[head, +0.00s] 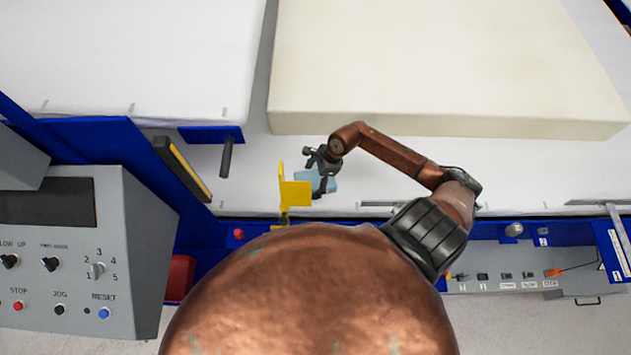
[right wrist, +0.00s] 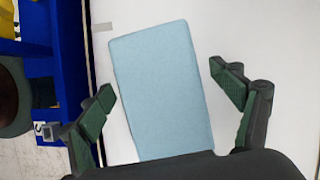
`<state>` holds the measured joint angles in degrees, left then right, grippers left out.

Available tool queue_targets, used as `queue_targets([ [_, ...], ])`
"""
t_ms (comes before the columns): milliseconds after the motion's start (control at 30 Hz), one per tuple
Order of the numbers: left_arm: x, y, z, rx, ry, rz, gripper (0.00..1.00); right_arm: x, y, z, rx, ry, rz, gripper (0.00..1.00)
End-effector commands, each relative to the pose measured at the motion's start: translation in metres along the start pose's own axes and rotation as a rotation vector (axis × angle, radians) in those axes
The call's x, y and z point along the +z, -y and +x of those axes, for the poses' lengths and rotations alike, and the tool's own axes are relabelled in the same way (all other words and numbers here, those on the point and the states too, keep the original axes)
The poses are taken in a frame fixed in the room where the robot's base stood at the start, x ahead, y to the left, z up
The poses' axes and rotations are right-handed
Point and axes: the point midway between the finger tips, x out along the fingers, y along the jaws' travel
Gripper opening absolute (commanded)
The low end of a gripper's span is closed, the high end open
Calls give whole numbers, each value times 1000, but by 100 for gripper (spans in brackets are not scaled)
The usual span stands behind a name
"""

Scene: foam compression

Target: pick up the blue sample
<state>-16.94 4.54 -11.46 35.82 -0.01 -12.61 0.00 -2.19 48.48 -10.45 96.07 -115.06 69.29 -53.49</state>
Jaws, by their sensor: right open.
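The blue sample (head: 329,184) is a small light-blue block lying on the white table surface, partly covered by my right gripper in the head view. In the right wrist view the blue sample (right wrist: 162,90) is a flat-looking rectangle, slightly tilted, between the two spread fingers. My right gripper (head: 318,174) is open and over the sample; its fingers (right wrist: 168,95) stand on either side of it with white gaps between. The near end of the sample is hidden behind the gripper body. My left gripper is not in view.
A large cream foam block (head: 440,65) lies behind the gripper. A yellow bracket (head: 295,193) stands close to the left of the sample. A grey control panel (head: 75,235) is at the left. Blue machine edging (head: 500,228) runs along the front.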

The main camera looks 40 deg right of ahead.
Motion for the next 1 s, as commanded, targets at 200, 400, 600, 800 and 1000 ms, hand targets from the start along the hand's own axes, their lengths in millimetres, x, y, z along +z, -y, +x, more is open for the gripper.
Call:
queue_targets([
  [200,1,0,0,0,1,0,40,-1,0,0,0,0,2,77],
  [400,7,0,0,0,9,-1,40,-1,0,-1,0,0,2,63],
  [600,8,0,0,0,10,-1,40,-1,0,-1,0,0,3,50],
  [800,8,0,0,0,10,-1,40,-1,0,-2,-1,0,2,50],
  [1000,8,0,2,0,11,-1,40,7,1,-22,-4,0,-2,50],
])
